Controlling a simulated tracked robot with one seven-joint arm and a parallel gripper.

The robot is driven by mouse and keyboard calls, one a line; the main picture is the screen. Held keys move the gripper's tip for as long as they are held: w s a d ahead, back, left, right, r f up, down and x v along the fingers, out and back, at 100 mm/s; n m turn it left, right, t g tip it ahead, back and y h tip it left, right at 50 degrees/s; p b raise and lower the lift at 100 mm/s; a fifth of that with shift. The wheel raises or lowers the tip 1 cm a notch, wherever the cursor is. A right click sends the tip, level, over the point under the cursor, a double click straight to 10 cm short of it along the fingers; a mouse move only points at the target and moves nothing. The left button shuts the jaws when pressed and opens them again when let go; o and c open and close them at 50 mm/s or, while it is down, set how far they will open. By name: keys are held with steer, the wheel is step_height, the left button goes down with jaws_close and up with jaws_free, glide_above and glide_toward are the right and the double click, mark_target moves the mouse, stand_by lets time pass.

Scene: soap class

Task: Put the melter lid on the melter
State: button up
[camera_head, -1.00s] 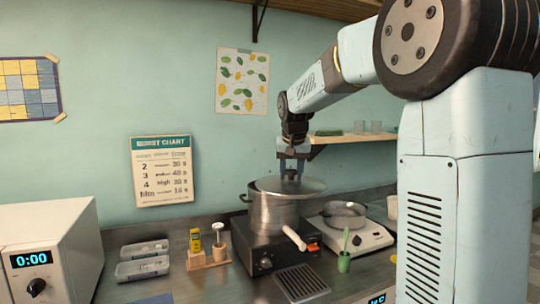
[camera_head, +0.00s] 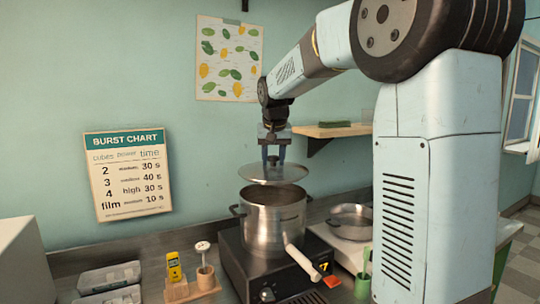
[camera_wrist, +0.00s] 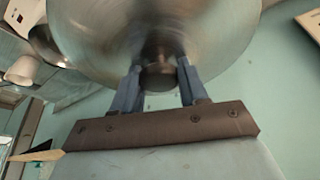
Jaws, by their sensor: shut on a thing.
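The melter lid (camera_head: 262,175) is a round metal lid with a dark knob. My gripper (camera_head: 274,158) is shut on its knob and holds it from above. The lid also fills the top of the wrist view (camera_wrist: 215,45), with my gripper's two fingers (camera_wrist: 160,78) on either side of the knob. The melter (camera_head: 274,222) is a metal pot with side handles and a pale front handle, on a black base. Its top is open and its dark inside shows. The lid hangs over the pot, a little left of centre, with a gap between them.
A pan (camera_head: 350,220) on a white hot plate stands right of the melter. A green cup (camera_head: 362,287) is in front of it. A yellow item in a wooden stand (camera_head: 176,285) and clear trays (camera_head: 108,278) stand to the left. A wooden shelf (camera_head: 330,130) is on the wall behind.

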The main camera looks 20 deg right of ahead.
mark_target(273, 169)
steer(key=shift+w+f, duration=0.15)
steer(key=shift+f, duration=3.1)
steer(key=o, duration=1.3)
